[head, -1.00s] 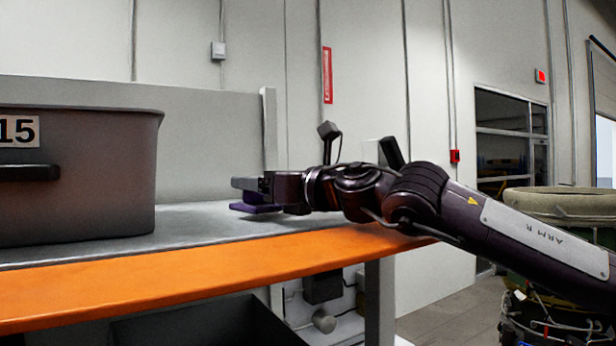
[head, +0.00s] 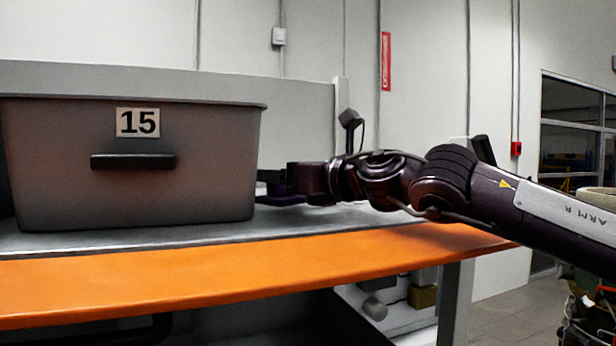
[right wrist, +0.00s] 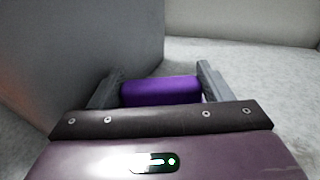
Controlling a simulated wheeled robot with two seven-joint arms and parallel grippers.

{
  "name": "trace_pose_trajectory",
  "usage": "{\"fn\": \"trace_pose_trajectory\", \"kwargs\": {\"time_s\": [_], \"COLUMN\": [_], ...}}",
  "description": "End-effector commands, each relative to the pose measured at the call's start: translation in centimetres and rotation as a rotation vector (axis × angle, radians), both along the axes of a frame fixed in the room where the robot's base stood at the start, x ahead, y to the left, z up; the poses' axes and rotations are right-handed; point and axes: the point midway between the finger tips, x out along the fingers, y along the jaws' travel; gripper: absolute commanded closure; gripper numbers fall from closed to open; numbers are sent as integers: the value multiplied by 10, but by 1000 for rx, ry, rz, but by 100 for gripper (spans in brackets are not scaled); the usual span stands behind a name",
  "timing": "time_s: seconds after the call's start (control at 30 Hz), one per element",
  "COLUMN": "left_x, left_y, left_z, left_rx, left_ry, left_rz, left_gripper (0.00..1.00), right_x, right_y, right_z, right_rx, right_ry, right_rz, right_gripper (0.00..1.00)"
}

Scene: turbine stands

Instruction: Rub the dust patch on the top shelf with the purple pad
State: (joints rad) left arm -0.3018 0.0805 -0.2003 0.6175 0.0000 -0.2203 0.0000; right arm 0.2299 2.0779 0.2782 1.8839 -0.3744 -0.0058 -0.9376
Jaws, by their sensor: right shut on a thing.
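My right gripper (head: 268,190) is over the top shelf (head: 330,219), close by the right side of the grey bin. In the right wrist view the purple pad (right wrist: 160,91) sits between the two fingers of my right gripper (right wrist: 158,88), which is shut on it. In the head view the purple pad (head: 280,201) is a dark strip low under the fingers, at or just above the shelf surface; I cannot tell if it touches. I cannot make out a distinct dust patch in either view. My left gripper is not in view.
A large grey bin (head: 205,185) marked 15 stands on the shelf's left part. Its wall (right wrist: 85,45) rises close on the left in the right wrist view. An orange front edge (head: 210,280) runs along the shelf. Bare shelf (right wrist: 245,65) lies right of the pad.

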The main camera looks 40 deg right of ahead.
Motion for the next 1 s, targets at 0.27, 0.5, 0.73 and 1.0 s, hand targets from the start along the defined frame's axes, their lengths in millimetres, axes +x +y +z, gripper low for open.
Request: {"fn": "trace_pose_trajectory", "kwargs": {"time_s": [0.27,0.5,0.73,1.0], "left_x": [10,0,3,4], "left_y": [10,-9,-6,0], "left_z": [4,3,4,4], "left_rx": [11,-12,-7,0], "left_ry": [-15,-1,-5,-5], "left_rz": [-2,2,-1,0], "left_gripper": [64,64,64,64], "right_x": [-1,-1,-1,-1], "right_y": [-1,0,0,0], "right_z": [29,31,42,61], "right_rx": [0,-1,-3,-2], "right_ry": [-6,-7,-11,-9], "right_rz": [-3,-2,-4,-2], "right_gripper": [55,55,55,55]}}
